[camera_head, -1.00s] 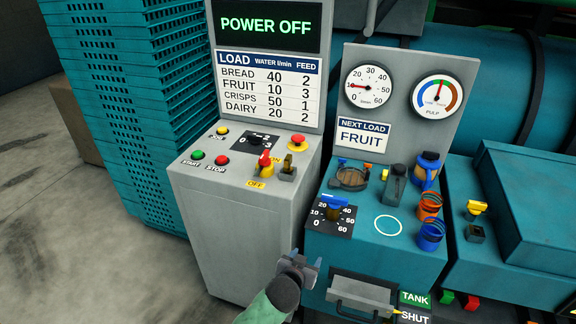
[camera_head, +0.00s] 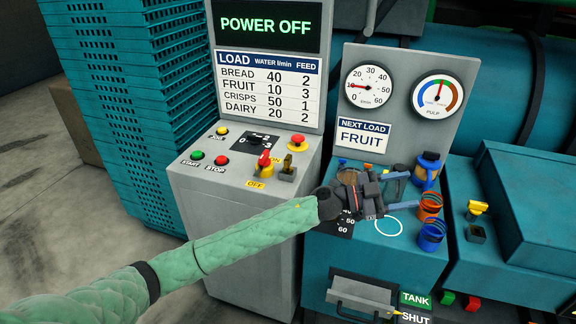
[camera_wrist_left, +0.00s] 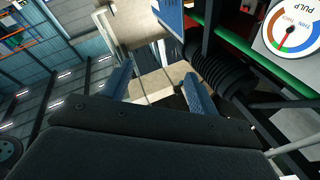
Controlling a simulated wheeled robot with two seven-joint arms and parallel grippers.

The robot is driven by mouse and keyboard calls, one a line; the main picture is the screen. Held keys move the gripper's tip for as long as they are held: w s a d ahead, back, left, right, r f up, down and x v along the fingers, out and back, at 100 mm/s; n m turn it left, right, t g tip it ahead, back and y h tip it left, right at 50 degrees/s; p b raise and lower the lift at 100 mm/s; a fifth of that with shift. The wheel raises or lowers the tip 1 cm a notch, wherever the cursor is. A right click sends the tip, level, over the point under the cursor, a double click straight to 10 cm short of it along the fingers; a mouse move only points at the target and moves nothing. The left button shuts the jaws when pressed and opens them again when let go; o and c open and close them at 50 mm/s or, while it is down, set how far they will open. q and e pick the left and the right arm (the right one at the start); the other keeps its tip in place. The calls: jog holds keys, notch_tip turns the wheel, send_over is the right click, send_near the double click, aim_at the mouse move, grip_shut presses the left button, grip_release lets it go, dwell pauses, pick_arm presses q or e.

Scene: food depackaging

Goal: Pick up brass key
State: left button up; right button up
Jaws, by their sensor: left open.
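A small brass-coloured piece (camera_head: 288,161), which looks like the brass key, stands upright in a grey block on the sloped top of the grey control cabinet (camera_head: 235,225). It is too small to make out its shape. My left gripper (camera_head: 400,190) is open and empty over the teal console to the right, well apart from the brass piece. My right gripper is not in view.
A red-and-yellow switch (camera_head: 265,161) and a red button (camera_head: 298,143) are close to the brass piece. On the teal console (camera_head: 400,255) stand a blue jug (camera_head: 428,168) and orange and blue rings (camera_head: 430,205). A yellow-handled piece (camera_head: 477,208) is farther right.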

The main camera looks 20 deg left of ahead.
pick_arm(q)
jog(key=m+g, duration=0.2)
jog(key=r+n+g+y, duration=0.1)
jog(key=n+g+y, duration=0.2)
jog(key=y, duration=1.7)
send_over(288, 156)
jog(key=shift+s+d+r, duration=0.15)
jog(key=shift+d+r, duration=0.05)
jog(key=shift+d, duration=0.05)
jog(key=shift+a+f, duration=0.1)
jog(key=shift+a, duration=0.05)
jog(key=shift+f, duration=1.1)
notch_tip(288, 156, down, 4)
jog(key=p, duration=0.3)
jog(key=shift+f, duration=0.2)
jog(key=shift+f+p, duration=0.3)
jog(key=shift+f, duration=0.15)
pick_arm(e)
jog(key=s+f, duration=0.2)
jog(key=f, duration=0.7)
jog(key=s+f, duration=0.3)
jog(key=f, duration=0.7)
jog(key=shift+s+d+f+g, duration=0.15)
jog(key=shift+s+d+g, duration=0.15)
pick_arm(q)
jog(key=shift+c, duration=0.4)
